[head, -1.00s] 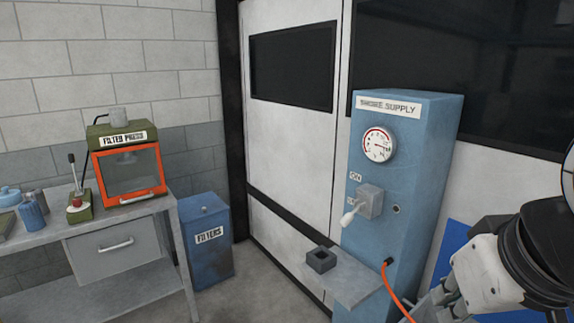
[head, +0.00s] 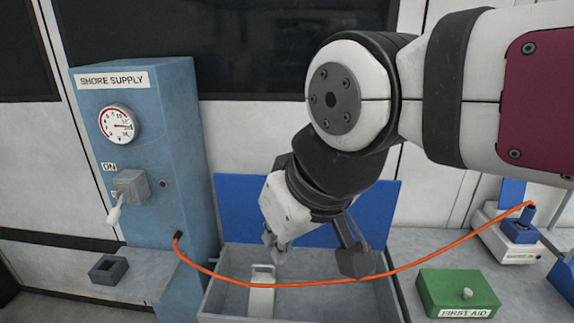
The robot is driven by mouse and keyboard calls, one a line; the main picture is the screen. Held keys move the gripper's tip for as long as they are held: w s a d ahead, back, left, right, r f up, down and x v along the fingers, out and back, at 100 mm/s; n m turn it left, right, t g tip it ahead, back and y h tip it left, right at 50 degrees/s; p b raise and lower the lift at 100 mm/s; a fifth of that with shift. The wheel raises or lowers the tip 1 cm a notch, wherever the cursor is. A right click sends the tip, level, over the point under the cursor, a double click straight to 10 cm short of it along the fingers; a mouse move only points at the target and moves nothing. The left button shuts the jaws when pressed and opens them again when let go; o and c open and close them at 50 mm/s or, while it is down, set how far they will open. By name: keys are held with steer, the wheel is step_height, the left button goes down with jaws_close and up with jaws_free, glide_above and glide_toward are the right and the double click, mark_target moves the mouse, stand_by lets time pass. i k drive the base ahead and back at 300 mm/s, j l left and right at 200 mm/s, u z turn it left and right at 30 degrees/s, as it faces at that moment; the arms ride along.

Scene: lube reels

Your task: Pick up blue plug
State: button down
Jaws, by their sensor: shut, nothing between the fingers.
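The blue plug (head: 519,232) is at the right of the head view, at the end of the orange cable (head: 330,284). It sits upright in a white socket box (head: 507,247) with a label on the counter. My gripper (head: 275,255) is in the middle of the view, pointing down above a grey tray (head: 213,298). It is shut and empty, well to the left of the plug and apart from it.
The cable runs from the blue SHORE SUPPLY cabinet (head: 180,130), sagging across the tray in front of my gripper. A pale piece with a handle (head: 262,295) lies in the tray. A green FIRST AID box (head: 458,292) stands between tray and socket box. A blue panel (head: 235,215) is behind.

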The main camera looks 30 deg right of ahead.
mark_target(529, 212)
steer(key=z, duration=0.45)
steer(key=k+z, duration=0.1)
steer(key=z, duration=0.85)
steer(key=k+l+z, duration=0.1)
steer(key=z, duration=0.8)
steer(key=j+z, duration=0.45)
steer(key=z, duration=0.3)
steer(key=k, duration=0.05)
